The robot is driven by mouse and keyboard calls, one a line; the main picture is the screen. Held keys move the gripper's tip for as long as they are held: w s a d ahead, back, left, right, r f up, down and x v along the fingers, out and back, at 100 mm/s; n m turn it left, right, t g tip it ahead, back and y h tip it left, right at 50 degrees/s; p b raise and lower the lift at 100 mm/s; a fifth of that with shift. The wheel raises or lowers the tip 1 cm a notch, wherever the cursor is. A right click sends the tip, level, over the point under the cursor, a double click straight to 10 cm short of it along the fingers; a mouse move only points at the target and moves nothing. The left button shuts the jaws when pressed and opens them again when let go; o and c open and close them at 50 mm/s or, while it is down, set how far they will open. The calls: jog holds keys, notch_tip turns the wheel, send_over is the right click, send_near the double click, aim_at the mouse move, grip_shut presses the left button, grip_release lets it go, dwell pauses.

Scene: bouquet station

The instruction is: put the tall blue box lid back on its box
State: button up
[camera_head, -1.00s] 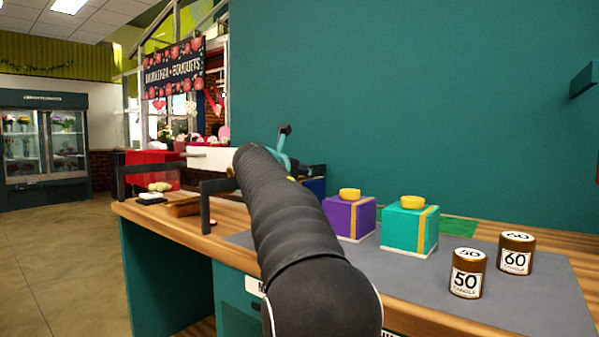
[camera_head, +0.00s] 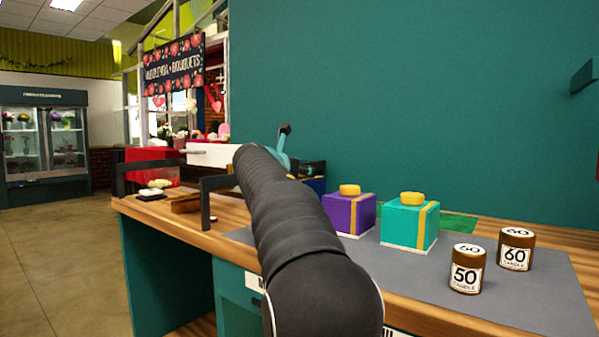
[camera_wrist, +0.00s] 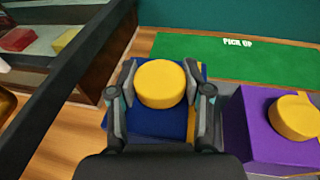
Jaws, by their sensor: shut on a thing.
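The blue lid (camera_wrist: 191,73) with its round yellow knob (camera_wrist: 161,83) is in the wrist view. My gripper (camera_wrist: 162,92) is shut on the knob, one finger on each side. Blue surface with a yellow ribbon shows below the knob, partly behind my fingers. From above I cannot tell whether the lid touches the box or is apart from it. In the head view a narrow strip of blue (camera_head: 316,186) shows beside the purple box, mostly hidden by my arm.
A purple box (camera_head: 350,214) with a yellow knob stands close on the right, and a teal box (camera_head: 404,228) beyond it. Two brown candles, 50 (camera_head: 467,270) and 60 (camera_head: 515,250), stand on the grey mat. A green pick-up mat (camera_wrist: 225,57) lies behind. A glass-sided case (camera_wrist: 50,40) is at left.

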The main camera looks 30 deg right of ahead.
jog(key=shift+f, duration=0.8)
dwell(0.6)
jog(key=o, duration=1.2)
jog(key=shift+o, duration=0.2)
jog(key=shift+r, duration=0.1)
jog(key=shift+r, duration=3.9)
jog(key=shift+a, duration=0.15)
